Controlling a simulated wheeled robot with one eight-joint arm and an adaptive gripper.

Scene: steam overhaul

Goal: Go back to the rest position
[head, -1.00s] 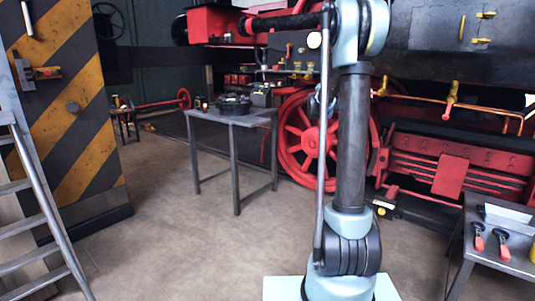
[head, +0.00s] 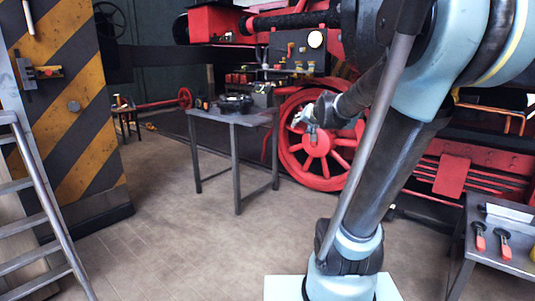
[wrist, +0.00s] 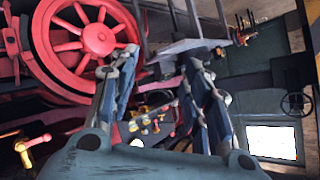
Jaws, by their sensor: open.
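My gripper (head: 304,117) hangs in the air at the end of my folded arm, in front of the red spoked wheel (head: 316,142) in the head view. In the wrist view my gripper (wrist: 162,68) shows its two long fingers spread apart. Nothing is between them, so it is open and empty. My arm leans to the right in the head view and hides part of the locomotive behind it.
A grey table (head: 233,117) with a dark round part (head: 235,103) stands at the middle left. A side table (head: 505,240) with red-handled tools (head: 480,238) is at the right edge. A ladder (head: 42,215) stands at the left. The floor (head: 180,230) between is clear.

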